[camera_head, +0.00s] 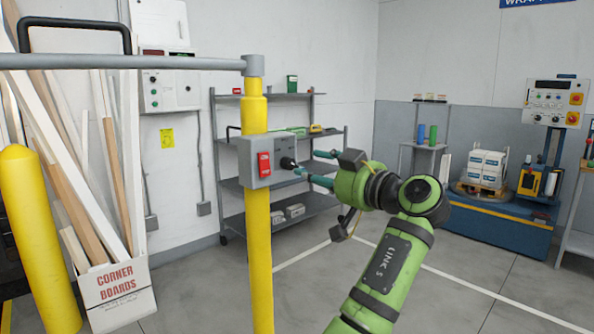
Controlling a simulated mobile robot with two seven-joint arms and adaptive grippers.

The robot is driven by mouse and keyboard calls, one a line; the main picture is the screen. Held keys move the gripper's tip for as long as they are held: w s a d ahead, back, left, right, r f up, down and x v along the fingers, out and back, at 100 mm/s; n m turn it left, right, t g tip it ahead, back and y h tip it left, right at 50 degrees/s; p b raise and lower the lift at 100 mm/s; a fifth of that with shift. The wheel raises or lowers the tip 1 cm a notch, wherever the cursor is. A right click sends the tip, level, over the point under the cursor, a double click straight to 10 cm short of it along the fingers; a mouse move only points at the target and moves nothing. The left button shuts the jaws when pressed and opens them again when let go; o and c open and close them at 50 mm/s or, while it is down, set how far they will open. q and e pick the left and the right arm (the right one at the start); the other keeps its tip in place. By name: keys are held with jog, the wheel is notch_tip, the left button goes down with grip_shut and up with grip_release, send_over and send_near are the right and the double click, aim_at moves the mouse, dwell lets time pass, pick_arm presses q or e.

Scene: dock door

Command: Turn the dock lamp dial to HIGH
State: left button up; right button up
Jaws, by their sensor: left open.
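A grey control box (254,172) is mounted on a yellow post (259,240) left of the picture's middle. A red switch (264,165) is on its front, and a small black dial (287,163) is to the right of the switch. The dial's marking and setting are too small to read. My left gripper (305,162), on the green arm, is open with its teal fingers pointing left at the dial. One fingertip is very close to the dial; I cannot tell whether it touches. My right gripper is not in view.
A grey rail (150,62) runs left from the post's top. A corner boards box (118,295) with long boards stands at the left beside a yellow bollard (38,240). Grey shelving (232,187) stands behind the post. A blue wrapping machine (500,225) is at the right.

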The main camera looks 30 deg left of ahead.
aim_at(295, 164)
pick_arm(q)
jog(key=p+x, duration=0.1)
jog(key=x, duration=0.4)
jog(key=shift+w+a, duration=0.1)
jog(key=shift+a, duration=0.1)
jog(key=shift+w+a, duration=0.2)
jog(key=shift+a, duration=0.25)
jog(key=shift+f, duration=0.1)
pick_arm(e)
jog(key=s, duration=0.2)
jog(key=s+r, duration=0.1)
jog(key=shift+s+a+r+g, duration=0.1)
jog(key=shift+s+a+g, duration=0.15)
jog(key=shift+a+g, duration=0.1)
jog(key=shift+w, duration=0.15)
pick_arm(q)
grip_shut()
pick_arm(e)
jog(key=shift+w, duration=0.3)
